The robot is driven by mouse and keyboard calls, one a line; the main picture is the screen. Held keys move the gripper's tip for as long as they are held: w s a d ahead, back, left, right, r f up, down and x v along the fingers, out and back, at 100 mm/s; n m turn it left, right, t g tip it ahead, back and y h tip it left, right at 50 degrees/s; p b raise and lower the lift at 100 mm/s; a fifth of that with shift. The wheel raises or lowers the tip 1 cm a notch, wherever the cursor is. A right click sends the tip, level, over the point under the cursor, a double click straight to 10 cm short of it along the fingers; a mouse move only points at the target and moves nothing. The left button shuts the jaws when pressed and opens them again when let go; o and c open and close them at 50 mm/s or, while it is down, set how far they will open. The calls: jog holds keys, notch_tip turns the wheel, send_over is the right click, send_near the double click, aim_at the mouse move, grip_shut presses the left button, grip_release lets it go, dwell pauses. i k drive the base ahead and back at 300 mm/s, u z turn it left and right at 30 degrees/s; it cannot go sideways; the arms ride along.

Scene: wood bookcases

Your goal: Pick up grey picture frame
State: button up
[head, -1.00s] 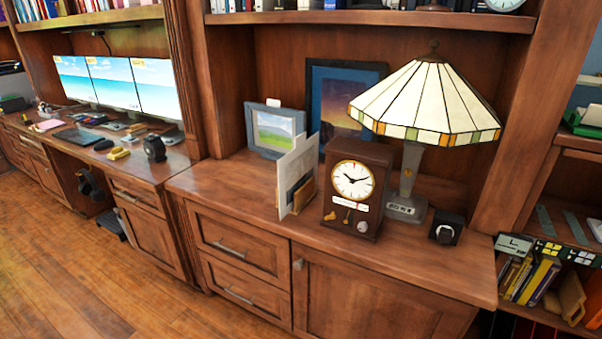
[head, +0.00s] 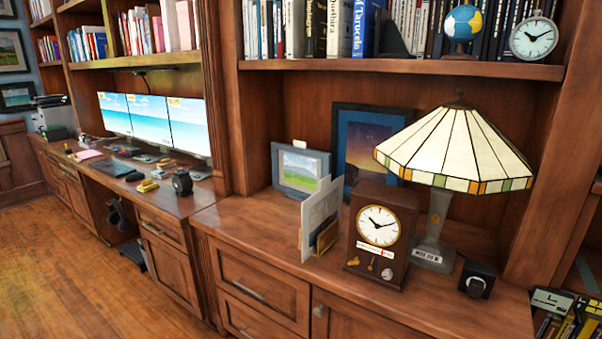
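A grey picture frame (head: 281,174) with a green landscape picture stands upright at the back left of the wooden cabinet top. A white letter holder (head: 314,225) with papers stands in front of it and hides its lower right corner. A larger dark blue frame (head: 341,145) leans against the back panel to its right. My gripper is not in view.
A wooden clock (head: 383,252), a stained-glass lamp (head: 460,150) and a small black box (head: 477,279) stand to the right on the cabinet top (head: 240,222). A bookshelf (head: 400,67) hangs above. The cabinet top's left front is bare.

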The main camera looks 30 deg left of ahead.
aim_at(297, 172)
jog(key=u, duration=1.55)
jog(key=k, duration=0.35)
jog(key=u, duration=1.3)
jog(key=i, duration=2)
jog(key=z, duration=0.4)
jog(key=i, duration=0.9)
jog(key=z, duration=1.45)
jog(key=i, duration=0.85)
jog(key=z, duration=0.85)
